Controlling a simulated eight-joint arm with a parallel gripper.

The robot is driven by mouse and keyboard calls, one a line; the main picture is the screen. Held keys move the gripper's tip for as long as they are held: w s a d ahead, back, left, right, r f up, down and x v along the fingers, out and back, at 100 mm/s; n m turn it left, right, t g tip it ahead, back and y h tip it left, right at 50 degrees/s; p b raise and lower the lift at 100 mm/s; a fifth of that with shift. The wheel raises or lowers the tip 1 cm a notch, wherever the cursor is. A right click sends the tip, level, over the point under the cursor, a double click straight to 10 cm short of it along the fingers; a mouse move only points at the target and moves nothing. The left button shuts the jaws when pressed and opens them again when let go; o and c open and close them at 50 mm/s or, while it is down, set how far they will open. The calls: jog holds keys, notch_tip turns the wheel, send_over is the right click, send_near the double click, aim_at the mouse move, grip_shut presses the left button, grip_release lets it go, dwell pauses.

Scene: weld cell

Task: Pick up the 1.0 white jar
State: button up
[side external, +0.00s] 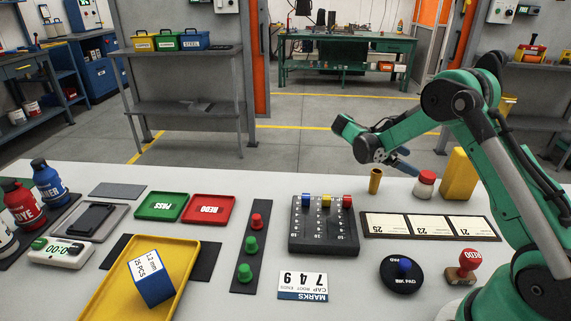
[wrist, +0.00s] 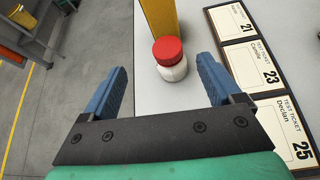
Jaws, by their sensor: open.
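A small white jar (side external: 425,188) with a red lid stands upright on the grey table, in front of a yellow block. It also shows in the wrist view (wrist: 173,70), ahead of my gripper and between the lines of its two blue fingers. No 1.0 marking can be read on it. My gripper (side external: 402,163) is open and empty, with its fingers wide apart on either side in the wrist view (wrist: 162,68). In the side view it is up and to the left of the jar, apart from it.
A yellow block (side external: 459,173) stands close behind the jar. A brass cylinder (side external: 375,181) stands to its left. A framed row of test tickets (side external: 428,226) lies in front. A black switch box (side external: 323,226) and a red-knobbed stamp (side external: 467,262) are nearby.

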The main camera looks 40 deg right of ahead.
aim_at(429, 174)
jog(key=shift+s+d+f+g, duration=0.5)
jog(key=shift+s+f+g, duration=0.2)
jog(key=shift+f+g, duration=0.15)
jog(key=x, duration=0.7)
jog(key=shift+f, duration=0.1)
grip_shut()
